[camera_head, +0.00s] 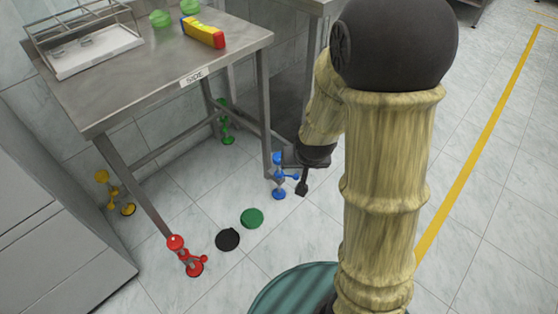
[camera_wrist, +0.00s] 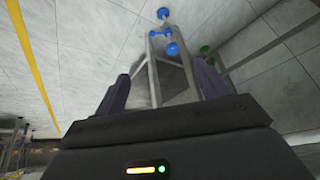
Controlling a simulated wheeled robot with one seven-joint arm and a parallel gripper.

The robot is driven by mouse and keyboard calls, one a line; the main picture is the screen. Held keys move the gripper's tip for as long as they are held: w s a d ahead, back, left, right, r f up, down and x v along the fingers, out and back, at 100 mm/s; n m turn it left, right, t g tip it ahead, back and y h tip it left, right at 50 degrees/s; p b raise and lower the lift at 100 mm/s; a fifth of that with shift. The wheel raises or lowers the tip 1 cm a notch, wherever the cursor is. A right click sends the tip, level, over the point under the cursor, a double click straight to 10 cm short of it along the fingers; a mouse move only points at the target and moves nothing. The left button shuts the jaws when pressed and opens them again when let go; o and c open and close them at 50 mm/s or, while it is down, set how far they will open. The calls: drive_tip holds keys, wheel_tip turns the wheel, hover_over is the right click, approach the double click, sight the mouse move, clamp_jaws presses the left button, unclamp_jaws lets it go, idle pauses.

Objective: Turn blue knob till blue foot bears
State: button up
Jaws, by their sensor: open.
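The steel table (camera_head: 150,75) stands on legs with coloured feet. The blue foot (camera_head: 279,194) is at the bottom of its right front leg. In the wrist view, the blue foot (camera_wrist: 163,13) is at the top and the round blue knob (camera_wrist: 172,48) lies ahead of the open jaws (camera_wrist: 162,78). The jaws look empty and apart from the knob. I cannot tell whether the blue foot touches the floor.
Red (camera_head: 194,269), yellow (camera_head: 127,208) and green (camera_head: 228,139) feet are on the other legs. A black disc (camera_head: 228,239) and a green disc (camera_head: 252,218) lie on the floor. A wire rack (camera_head: 85,40) and a yellow, red and blue block (camera_head: 203,32) are on the table.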

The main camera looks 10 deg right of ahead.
sight(279, 157)
drive_tip(key=w+d+f+m+t+h+b, duration=0.1)
drive_tip(key=w+f+t+b, duration=0.2)
drive_tip(key=w+f, duration=0.5)
drive_tip(key=w+d+f+m+t+h+b, duration=0.1)
drive_tip(key=w+f+t+b, duration=0.2)
drive_tip(key=w+f, duration=0.5)
drive_tip(key=s+a+f+n+t+y+b, duration=0.2)
drive_tip(key=f+t+b, duration=0.3)
drive_tip(key=f, duration=1)
drive_tip(key=shift+s+f+n+t+y, duration=0.35)
drive_tip(key=shift+s+n+t, duration=0.35)
drive_tip(key=shift+n+t, duration=0.15)
drive_tip(key=w+b, duration=0.4)
drive_tip(key=w, duration=0.4)
drive_tip(key=w+b, duration=0.4)
drive_tip(key=w, duration=0.4)
drive_tip(key=shift+w+a+f, duration=0.15)
drive_tip(key=shift+w+a, duration=0.05)
drive_tip(key=shift+w+b, duration=0.4)
drive_tip(key=shift+w, duration=0.15)
